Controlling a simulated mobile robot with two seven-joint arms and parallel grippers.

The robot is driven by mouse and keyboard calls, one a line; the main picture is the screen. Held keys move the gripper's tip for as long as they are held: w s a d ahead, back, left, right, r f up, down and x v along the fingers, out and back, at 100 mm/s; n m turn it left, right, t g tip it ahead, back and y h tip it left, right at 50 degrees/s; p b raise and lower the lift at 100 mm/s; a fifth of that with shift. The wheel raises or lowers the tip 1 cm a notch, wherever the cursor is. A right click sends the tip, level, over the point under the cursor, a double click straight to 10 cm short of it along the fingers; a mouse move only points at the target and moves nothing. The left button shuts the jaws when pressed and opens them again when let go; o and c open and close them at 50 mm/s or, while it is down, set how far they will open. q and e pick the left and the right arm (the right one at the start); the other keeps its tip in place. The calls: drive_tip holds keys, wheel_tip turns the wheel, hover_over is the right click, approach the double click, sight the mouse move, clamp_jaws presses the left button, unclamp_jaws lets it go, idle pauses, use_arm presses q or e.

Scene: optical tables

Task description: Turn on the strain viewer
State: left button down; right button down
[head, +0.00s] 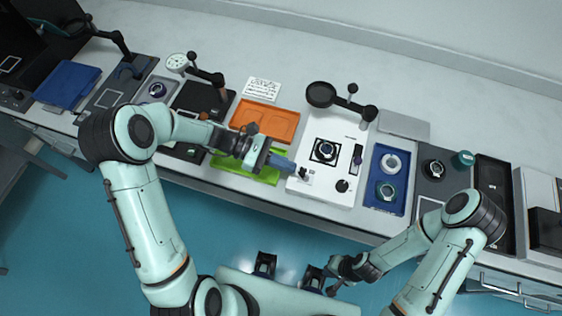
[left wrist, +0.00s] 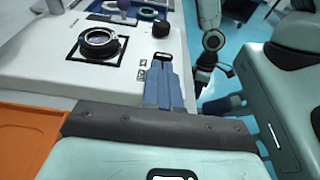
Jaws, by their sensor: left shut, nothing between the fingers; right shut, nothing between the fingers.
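The strain viewer appears to be the white flat device (head: 325,195) on the table, with a dark square stage, a round ringed piece (head: 325,150) on it and a black knob (head: 342,186) at its front right. It also fills the upper left of the left wrist view (left wrist: 40,65), with its knob (left wrist: 160,30). My left gripper (head: 301,172) is shut and empty at the device's front left corner, beside small dark markings; contact cannot be told. Its blue fingers (left wrist: 162,68) hide part of the front edge. My right gripper (head: 331,289) is shut and empty, low in front of the table.
A green tray (head: 262,177) lies under my left wrist, with an orange tray (head: 265,118) behind it. A blue tray (head: 386,205) with ringed pieces stands right of the device. A dark round lens on an arm (head: 321,94) stands at its back.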

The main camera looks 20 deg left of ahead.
sight(301, 169)
use_arm(q)
drive_tip(key=shift+d+r+y+p, duration=0.15)
drive_tip(key=shift+r+y+p, duration=0.2)
drive_tip(key=shift+p, duration=0.2)
use_arm(e)
drive_tip(key=shift+w+r, duration=0.3)
drive_tip(key=shift+r, duration=0.35)
use_arm(q)
drive_tip(key=shift+y, duration=0.25)
use_arm(e)
drive_tip(key=shift+w+r, duration=0.1)
drive_tip(key=shift+r, duration=0.1)
